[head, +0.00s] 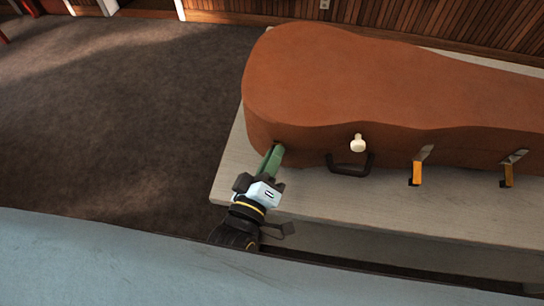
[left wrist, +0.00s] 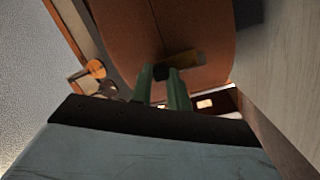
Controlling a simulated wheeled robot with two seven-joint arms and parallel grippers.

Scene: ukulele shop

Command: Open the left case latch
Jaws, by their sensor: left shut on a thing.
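A brown instrument case (head: 340,85) lies on a pale table, its latched side facing me. My left gripper (head: 275,154) reaches the left end of that side with its green fingers. In the left wrist view the fingers (left wrist: 161,75) are shut on the left latch, a dark tab with a brass-coloured plate (left wrist: 187,60) against the case wall. In the head view the gripper hides this latch. Two other latches, the middle one (head: 417,172) and the right one (head: 508,174), have orange levers hanging down. My right gripper is out of view.
A black handle (head: 348,168) and a cream knob (head: 358,143) stick out from the case's front, right of my left gripper. The table (head: 300,205) has a clear strip along its front edge. Dark carpet (head: 120,120) is open to the left.

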